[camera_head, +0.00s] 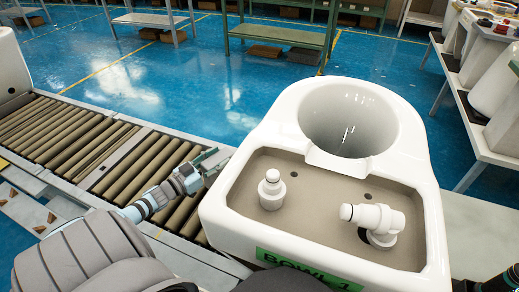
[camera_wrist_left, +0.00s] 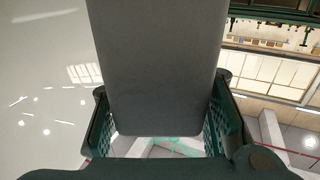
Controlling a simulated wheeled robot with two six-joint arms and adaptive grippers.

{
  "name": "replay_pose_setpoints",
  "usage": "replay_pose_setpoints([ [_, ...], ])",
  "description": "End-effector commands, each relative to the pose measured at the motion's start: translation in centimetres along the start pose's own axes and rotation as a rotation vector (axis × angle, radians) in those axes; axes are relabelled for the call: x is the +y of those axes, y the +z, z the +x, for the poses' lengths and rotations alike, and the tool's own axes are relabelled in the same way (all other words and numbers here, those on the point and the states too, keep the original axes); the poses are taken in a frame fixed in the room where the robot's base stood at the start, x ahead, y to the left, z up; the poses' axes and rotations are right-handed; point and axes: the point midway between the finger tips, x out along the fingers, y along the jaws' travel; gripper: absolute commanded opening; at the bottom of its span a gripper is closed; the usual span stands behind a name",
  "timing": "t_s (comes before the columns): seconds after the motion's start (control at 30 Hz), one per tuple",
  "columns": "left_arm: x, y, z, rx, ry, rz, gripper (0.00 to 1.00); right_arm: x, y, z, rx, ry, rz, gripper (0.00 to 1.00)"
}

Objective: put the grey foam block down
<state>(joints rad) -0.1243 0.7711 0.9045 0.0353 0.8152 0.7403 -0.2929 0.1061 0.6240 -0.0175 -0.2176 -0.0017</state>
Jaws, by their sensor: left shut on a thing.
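The grey foam block (camera_wrist_left: 155,70) fills the middle of the left wrist view, upright between the green-padded fingers of my left gripper (camera_wrist_left: 163,122). The gripper is shut on it. In the head view my left gripper (camera_head: 203,168) is at the left side of the white toilet bowl (camera_head: 424,170), above the roller conveyor. The block is small and hard to make out there. I cannot tell whether it touches the bowl.
The bowl carries a green "BOWL 1" label (camera_head: 300,270) and two white fittings (camera_head: 271,190) on its recessed deck. The roller conveyor (camera_head: 70,135) runs along the left. Tables with white parts (camera_head: 490,135) stand at the right. Blue floor (camera_head: 200,85) is open behind.

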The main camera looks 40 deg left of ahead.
Motion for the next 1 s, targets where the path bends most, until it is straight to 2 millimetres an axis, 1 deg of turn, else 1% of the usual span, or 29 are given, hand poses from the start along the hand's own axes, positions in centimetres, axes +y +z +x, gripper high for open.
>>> replay_pose_setpoints([
  [0.03, 1.9, -0.9, 0.7, 0.003, 0.002, -0.006, 0.22, -0.1, 0.6, -1.6, -0.011, -0.004, 0.004, 1.0],
  [0.1, 4.2, -0.7, 1.7, 0.003, 0.001, -0.006, 0.22, -0.4, 1.1, -2.2, -0.02, -0.009, 0.009, 1.0],
  [0.2, 7.2, -0.5, 3.0, 0.003, 0.0, -0.005, 0.22, -0.7, 0.9, -2.6, -0.019, -0.014, 0.014, 1.0],
  [0.3, 9.5, -0.3, 4.0, 0.003, 0.0, -0.004, 0.22, -0.9, 0.4, -2.8, -0.013, -0.017, 0.017, 1.0],
  [0.43, 11.9, -0.2, 5.1, 0.002, 0.001, -0.003, 0.22, -1.3, 0.1, -3.0, -0.008, -0.022, 0.021, 1.0],
  [0.47, 12.2, 0.1, 5.2, 0.002, 0.001, -0.001, 0.22, -1.4, 0.1, -2.7, -0.008, -0.024, 0.022, 1.0],
  [0.5, 12.0, 1.3, 5.2, -0.001, 0.0, 0.0, 0.22, -1.7, 0.2, -1.9, -0.008, -0.026, 0.022, 1.0],
  [0.53, 12.0, 1.8, 5.2, -0.001, 0.0, 0.0, 0.22, -1.8, 0.2, -1.6, -0.007, -0.027, 0.021, 1.0],
  [0.6, 12.1, 2.6, 5.2, -0.001, 0.001, 0.0, 0.22, -1.8, 0.3, -1.1, -0.007, -0.026, 0.019, 1.0],
  [0.67, 12.1, 3.0, 5.2, 0.0, 0.002, 0.0, 0.22, -1.7, 0.2, -0.8, -0.006, -0.025, 0.016, 1.0],
  [0.77, 12.0, 4.1, 5.2, 0.0, 0.002, -0.001, 0.22, -1.3, 0.2, -0.1, -0.003, -0.018, 0.011, 1.0],
  [0.9, 12.0, 7.1, 5.2, 0.0, 0.002, 0.0, 0.22, 0.0, 0.1, 2.1, 0.002, 0.004, -0.007, 1.0],
  [0.93, 12.5, 7.2, 5.4, 0.001, 0.003, -0.002, 0.22, 0.3, 0.0, 2.0, 0.004, 0.008, -0.01, 1.0],
  [1.0, 12.8, 7.2, 5.5, 0.001, 0.003, 0.001, 0.22, 0.6, -0.2, 1.9, 0.008, 0.012, -0.013, 1.0],
])
